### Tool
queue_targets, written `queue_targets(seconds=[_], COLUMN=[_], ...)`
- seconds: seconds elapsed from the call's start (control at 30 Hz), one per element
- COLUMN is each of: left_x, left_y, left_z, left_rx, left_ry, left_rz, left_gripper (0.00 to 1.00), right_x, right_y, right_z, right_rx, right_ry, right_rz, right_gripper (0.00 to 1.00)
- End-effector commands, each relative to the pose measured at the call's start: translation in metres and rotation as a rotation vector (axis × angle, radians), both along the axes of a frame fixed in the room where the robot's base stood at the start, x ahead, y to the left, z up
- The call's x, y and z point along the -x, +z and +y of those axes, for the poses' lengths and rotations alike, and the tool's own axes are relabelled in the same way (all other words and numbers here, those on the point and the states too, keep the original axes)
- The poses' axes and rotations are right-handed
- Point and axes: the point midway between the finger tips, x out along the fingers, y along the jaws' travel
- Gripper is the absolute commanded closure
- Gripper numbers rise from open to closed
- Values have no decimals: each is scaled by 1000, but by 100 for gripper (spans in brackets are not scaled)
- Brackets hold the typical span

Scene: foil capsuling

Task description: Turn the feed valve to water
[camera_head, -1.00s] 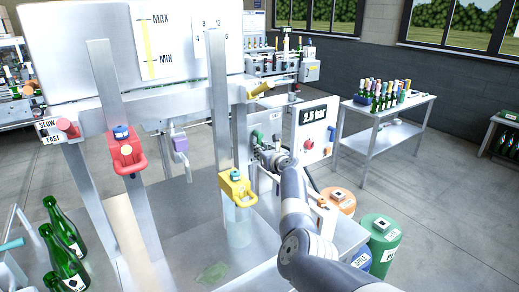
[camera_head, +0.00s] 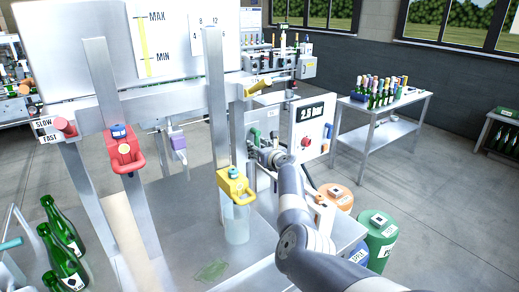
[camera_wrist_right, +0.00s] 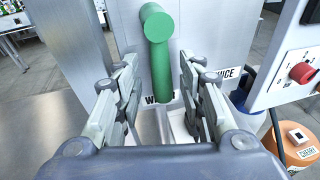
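The feed valve has a round green handle (camera_wrist_right: 160,55), seen up close in the right wrist view. Its knob end is at the top and its lower end points down at a partly hidden label (camera_wrist_right: 160,98) beginning with W. A second label, partly covered and ending in "UICE" (camera_wrist_right: 226,74), is to the right. My right gripper (camera_wrist_right: 162,100) is open, its fingers to the left and right of the handle's lower end, with gaps visible. In the head view the right gripper (camera_head: 268,156) is in front of the panel, below the small green handle (camera_head: 254,134). My left gripper is not in view.
A control box (camera_head: 308,135) with a red knob stands right of the right gripper. Orange (camera_head: 338,196) and green (camera_head: 380,232) drums stand beside the bench.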

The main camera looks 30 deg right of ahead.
Motion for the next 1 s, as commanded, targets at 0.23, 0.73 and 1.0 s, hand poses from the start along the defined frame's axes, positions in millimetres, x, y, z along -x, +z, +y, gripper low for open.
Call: queue_targets(seconds=[0.23, 0.73, 1.0], left_x=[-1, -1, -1], left_y=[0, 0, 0], left_z=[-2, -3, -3], left_rx=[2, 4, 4], left_ry=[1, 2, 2], left_rz=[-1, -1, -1], left_gripper=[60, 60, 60], right_x=[9, 58, 91], right_y=[2, 10, 17], right_z=[2, 7, 11], right_rx=[2, 0, -1], right_ry=[1, -1, 0], right_rz=[-3, 1, 1], right_gripper=[63, 63, 63])
